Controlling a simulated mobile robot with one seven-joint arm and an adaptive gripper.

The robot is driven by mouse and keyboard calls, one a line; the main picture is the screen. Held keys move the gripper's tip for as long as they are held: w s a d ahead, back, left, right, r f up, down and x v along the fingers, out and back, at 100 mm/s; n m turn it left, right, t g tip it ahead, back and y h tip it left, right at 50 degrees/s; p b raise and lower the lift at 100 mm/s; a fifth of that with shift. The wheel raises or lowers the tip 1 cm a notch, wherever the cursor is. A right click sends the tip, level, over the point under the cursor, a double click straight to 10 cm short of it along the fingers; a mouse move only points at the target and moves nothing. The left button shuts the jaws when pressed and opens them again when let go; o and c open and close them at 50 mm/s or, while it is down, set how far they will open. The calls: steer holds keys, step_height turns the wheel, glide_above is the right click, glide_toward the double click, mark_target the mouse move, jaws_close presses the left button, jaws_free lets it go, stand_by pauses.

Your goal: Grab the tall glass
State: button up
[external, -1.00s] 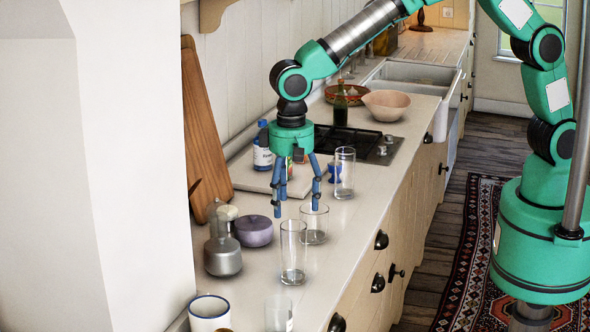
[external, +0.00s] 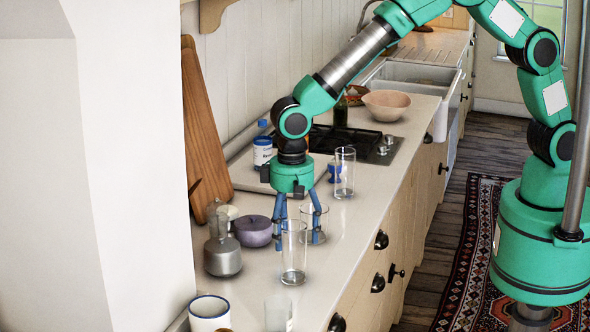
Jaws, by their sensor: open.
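Several clear glasses stand on the counter. One tall glass (external: 294,262) stands in front of my gripper, nearer the camera. Another tall glass (external: 345,172) stands behind and to the right, near the stove. A wider, shorter glass (external: 314,222) stands close to my gripper's right finger, and a further glass (external: 279,314) is cut off by the bottom edge. My gripper (external: 298,246) points down, open, with its blue fingers spread. The near tall glass partly overlaps the left finger in the picture. I cannot tell whether the fingers touch any glass.
A blue-rimmed mug (external: 209,314) is at the front. A white bottle (external: 262,151) and a black stove (external: 362,142) are behind. The counter's right edge is close to the glasses.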

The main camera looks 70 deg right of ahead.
mark_target(294, 251)
steer(key=shift+f, duration=0.1)
steer(key=shift+s+f, duration=0.15)
steer(key=shift+f, duration=2.35)
steer(key=c, duration=1.5)
